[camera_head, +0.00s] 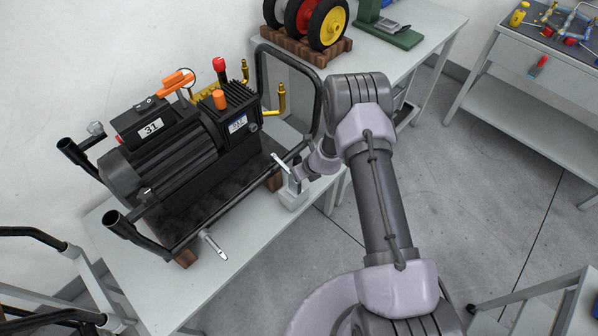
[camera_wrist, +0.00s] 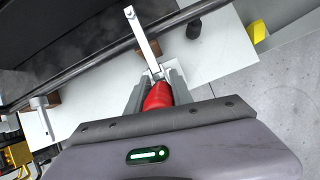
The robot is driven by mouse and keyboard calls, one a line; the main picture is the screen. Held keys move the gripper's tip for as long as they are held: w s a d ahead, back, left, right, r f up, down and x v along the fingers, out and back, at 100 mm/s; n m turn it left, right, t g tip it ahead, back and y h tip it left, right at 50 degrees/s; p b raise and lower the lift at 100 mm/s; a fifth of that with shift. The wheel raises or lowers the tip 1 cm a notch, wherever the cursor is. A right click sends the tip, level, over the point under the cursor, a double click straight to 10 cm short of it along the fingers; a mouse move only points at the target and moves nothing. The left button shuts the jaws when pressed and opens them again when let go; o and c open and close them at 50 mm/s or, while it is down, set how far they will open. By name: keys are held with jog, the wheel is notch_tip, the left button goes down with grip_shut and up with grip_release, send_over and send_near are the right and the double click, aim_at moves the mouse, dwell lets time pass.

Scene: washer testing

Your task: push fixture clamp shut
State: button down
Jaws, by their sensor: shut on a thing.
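The fixture clamp has a silver bar (camera_wrist: 141,34) and a red handle (camera_wrist: 158,96) in the wrist view. Its bar reaches from the handle across a black frame tube; I cannot tell whether it touches the tube. In the head view the clamp's pale base (camera_head: 292,196) stands on the light table at the front right of the machine's frame, with the silver bar (camera_head: 281,164) sloping up above it. My gripper (camera_wrist: 158,84) is shut on the red handle, one finger on each side. In the head view my gripper (camera_head: 302,174) hides the handle.
A black pressure washer (camera_head: 175,150) in a tube frame rests on wooden blocks on the table (camera_head: 135,270). Another silver lever (camera_head: 214,245) sticks out at the frame's near side. Wheels (camera_head: 327,22) stand on the back table. The floor to the right is open.

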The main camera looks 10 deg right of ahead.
jog(key=c, duration=1.1)
grip_release()
jog(key=shift+w, duration=0.1)
jog(key=p+v, duration=0.3)
jog(key=v, duration=1.4)
jog(key=shift+d+r+p, duration=0.1)
jog(key=shift+r+p, duration=0.05)
jog(key=shift+p, duration=0.25)
